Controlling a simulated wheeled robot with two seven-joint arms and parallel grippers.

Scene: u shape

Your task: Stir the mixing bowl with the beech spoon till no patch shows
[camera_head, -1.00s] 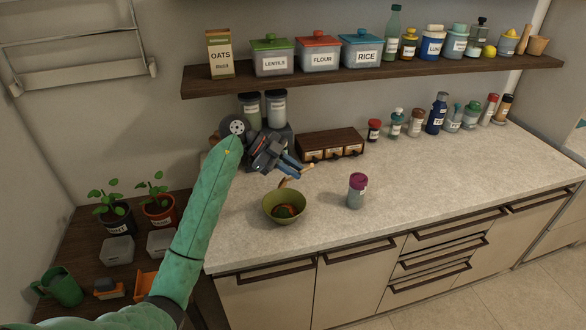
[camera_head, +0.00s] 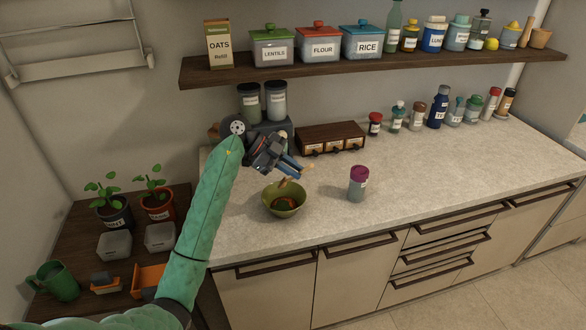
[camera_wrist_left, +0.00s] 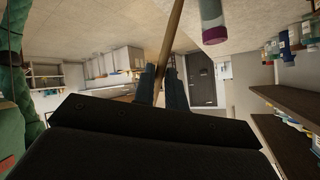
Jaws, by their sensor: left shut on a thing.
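The green mixing bowl (camera_head: 270,203) stands on the counter near its front left end. Reddish-brown patches (camera_head: 284,203) show inside it against darker contents. My left gripper (camera_head: 300,170) is above and just behind the bowl, shut on the beech spoon (camera_head: 285,183). The spoon slants down into the bowl, and its lower end is hidden in the contents. In the left wrist view the spoon's pale handle (camera_wrist_left: 172,42) runs up between the two fingers. My right gripper is not in view.
A grey shaker with a purple lid (camera_head: 358,184) stands right of the bowl, apart from it. Behind are a small wooden drawer box (camera_head: 331,140) and two dark-lidded jars (camera_head: 262,102). The counter (camera_head: 430,180) right of the shaker is clear.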

